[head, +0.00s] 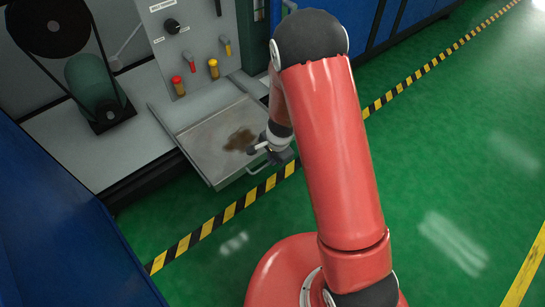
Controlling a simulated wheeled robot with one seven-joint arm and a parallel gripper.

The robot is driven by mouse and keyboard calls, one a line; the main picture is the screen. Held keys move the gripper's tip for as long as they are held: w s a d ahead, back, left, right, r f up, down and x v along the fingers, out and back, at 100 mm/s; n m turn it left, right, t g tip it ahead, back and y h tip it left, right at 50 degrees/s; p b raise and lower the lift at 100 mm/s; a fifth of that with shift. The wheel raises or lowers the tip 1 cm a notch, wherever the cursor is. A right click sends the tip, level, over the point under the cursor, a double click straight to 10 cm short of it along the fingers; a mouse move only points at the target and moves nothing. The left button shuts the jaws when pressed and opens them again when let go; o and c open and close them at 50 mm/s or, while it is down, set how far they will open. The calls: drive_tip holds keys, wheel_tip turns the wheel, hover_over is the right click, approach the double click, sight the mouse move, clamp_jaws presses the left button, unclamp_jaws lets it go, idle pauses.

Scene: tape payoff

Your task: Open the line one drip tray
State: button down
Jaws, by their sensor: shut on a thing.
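The drip tray (205,137) is a shallow grey metal tray with a brown stain on its floor. It sticks out from the machine's base, below the upright panel. A thin bar handle (256,168) runs along its front edge. My gripper (264,150) is at this front edge, shut on the handle. My dark wrist hides part of the handle and the tray's right corner, and the fingertips are small in this view.
A grey panel (190,40) with a black knob and red and yellow levers stands behind the tray. A green motor (95,85) sits left. A blue cabinet (60,220) fills the lower left. Yellow-black tape (215,222) crosses the green floor, which is clear on the right.

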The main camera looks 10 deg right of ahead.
drive_tip(key=c, duration=1.5)
unclamp_jaws()
drive_tip(key=r+p, duration=0.1)
drive_tip(key=r, duration=0.1)
drive_tip(key=s+r, duration=0.1)
drive_tip(key=r, duration=0.2)
drive_tip(key=r+p, duration=0.1)
drive_tip(key=r, duration=0.1)
drive_tip(key=shift+s+d+r+p, duration=0.15)
drive_tip(key=shift+d+r+p, duration=0.2)
drive_tip(key=s+d+r+n+t+y+p, duration=0.1)
drive_tip(key=s+r+n+p, duration=0.2)
drive_tip(key=r, duration=0.9)
drive_tip(key=s+d+r+n+t+p, duration=0.1)
drive_tip(key=s+d+r+n, duration=0.2)
drive_tip(key=r, duration=1)
drive_tip(key=s+d+r+n+p, duration=0.1)
drive_tip(key=s+r, duration=0.3)
drive_tip(key=s, duration=0.1)
drive_tip(key=s+d+r+n+t+h+p, duration=0.1)
drive_tip(key=s+d+r+n, duration=0.1)
drive_tip(key=s+r, duration=0.2)
drive_tip(key=s+d+r+n+h+p, duration=0.1)
drive_tip(key=s+d+r+n+p, duration=0.1)
drive_tip(key=s+r, duration=0.2)
drive_tip(key=shift+s+r+t, duration=0.2)
drive_tip(key=shift+s, duration=0.5)
drive_tip(key=shift+s+r+t, duration=0.2)
drive_tip(key=shift+s, duration=0.45)
